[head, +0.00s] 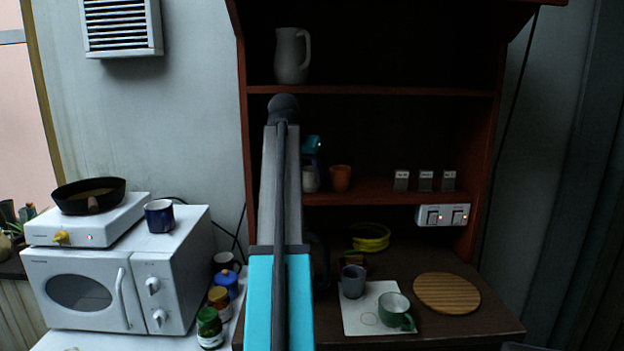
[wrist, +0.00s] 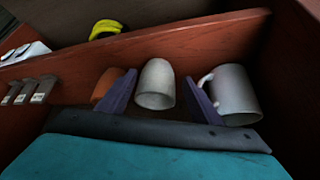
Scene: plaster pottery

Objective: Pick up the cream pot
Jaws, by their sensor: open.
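The cream pot (head: 309,180) stands on the middle shelf of the dark wooden cabinet, partly hidden by my arm in the head view. In the wrist view the cream pot (wrist: 155,84) lies between the two dark purple fingers. My gripper (wrist: 160,77) is open, with one finger on each side of the pot and a visible gap on both sides. I cannot tell how deep the fingers reach along it. In the head view my arm covers most of the gripper; only a small teal part shows above the pot.
An orange cup (head: 340,177) stands close beside the pot, behind one finger in the wrist view. A pale handled jug (wrist: 234,95) is close to the other finger. A white pitcher (head: 292,55) is on the upper shelf.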

